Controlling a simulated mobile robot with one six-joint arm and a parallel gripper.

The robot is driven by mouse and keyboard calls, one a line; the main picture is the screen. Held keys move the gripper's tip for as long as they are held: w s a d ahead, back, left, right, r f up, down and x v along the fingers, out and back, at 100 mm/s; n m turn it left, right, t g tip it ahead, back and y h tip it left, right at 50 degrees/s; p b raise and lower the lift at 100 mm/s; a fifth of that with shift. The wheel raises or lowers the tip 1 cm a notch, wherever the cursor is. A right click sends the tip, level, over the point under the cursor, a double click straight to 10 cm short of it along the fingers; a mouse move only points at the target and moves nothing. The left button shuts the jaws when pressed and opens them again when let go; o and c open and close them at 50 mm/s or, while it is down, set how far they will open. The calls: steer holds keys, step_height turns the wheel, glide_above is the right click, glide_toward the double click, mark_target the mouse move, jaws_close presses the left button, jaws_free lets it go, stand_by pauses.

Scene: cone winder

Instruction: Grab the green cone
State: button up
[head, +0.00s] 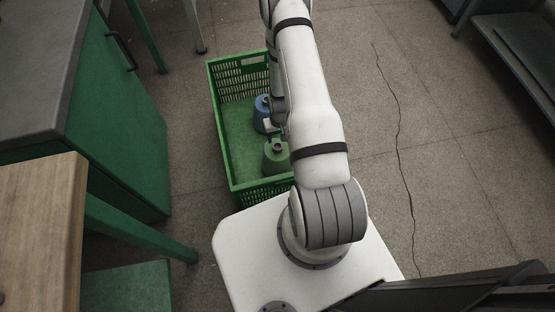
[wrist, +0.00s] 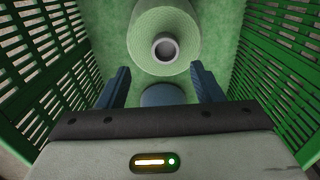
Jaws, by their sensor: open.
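The green cone (head: 275,160) stands upright in the green crate (head: 222,150), at the crate's near end in the head view, partly behind my arm. In the wrist view the green cone (wrist: 163,32) is at the top centre, its grey tube end facing the camera. My gripper (wrist: 160,80) is open, and its two dark blue fingers are apart with nothing held. The green cone lies beyond the fingertips, not between them. In the head view my arm hides most of the gripper.
A blue cone (head: 261,112) stands behind the green one in the crate; a blue round part (wrist: 163,95) shows between the fingers. Slatted crate walls rise on both sides. A green cabinet (head: 120,110) and wooden table (head: 40,220) stand left.

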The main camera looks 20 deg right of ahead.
mark_target(278, 146)
steer(key=shift+a+f+b, duration=0.2)
steer(key=shift+f+b, duration=1.25)
steer(key=shift+f, duration=0.2)
steer(key=shift+a+f+b, duration=0.2)
steer(key=shift+f+b, duration=1.2)
steer(key=shift+f, duration=0.2)
steer(key=shift+r, duration=0.1)
jaws_close()
